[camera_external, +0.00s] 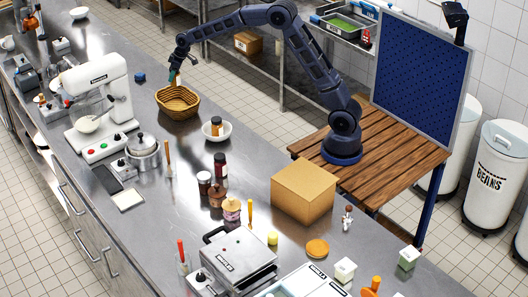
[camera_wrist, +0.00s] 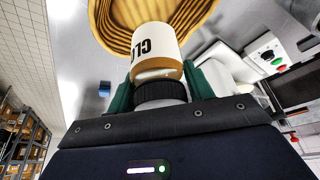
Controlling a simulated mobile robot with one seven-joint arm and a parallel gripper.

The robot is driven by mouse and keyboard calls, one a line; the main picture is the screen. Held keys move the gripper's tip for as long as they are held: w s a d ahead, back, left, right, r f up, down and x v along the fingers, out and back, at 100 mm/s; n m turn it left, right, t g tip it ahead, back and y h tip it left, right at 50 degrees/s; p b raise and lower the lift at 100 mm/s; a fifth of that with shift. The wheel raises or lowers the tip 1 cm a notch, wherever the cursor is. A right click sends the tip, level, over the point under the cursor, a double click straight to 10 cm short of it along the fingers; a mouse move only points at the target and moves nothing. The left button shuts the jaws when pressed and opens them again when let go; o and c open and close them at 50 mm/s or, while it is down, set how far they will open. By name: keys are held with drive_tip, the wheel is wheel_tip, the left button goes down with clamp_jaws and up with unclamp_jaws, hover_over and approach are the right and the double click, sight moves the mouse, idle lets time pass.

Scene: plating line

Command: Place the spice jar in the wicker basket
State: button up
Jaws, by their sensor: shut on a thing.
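The spice jar (camera_wrist: 156,46) has a black lid and a white label with partly visible black lettering. My gripper (camera_wrist: 160,88) is shut on the jar near its lid, with a green finger on each side. The wicker basket (camera_wrist: 104,22) lies beyond the jar in the wrist view, and the jar overlaps its rim in the picture. In the external view my gripper (camera_external: 174,76) is at the back rim of the basket (camera_external: 178,108), pointing down. The jar is too small there to make out clearly. I cannot tell whether it touches the basket.
A white bowl (camera_external: 208,133) with a jar in it stands right of the basket. A white stand mixer (camera_external: 105,88) is to the left, and a small blue cube (camera_external: 140,77) lies nearby. More jars and a cardboard box (camera_external: 303,190) stand farther along the steel counter.

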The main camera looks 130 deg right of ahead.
wheel_tip(320, 180, down, 14)
drive_tip(key=shift+r, duration=0.15)
idle(0.4)
drive_tip(key=o, duration=1.1)
drive_tip(key=shift+o, duration=0.2)
drive_tip(key=v, duration=1.2)
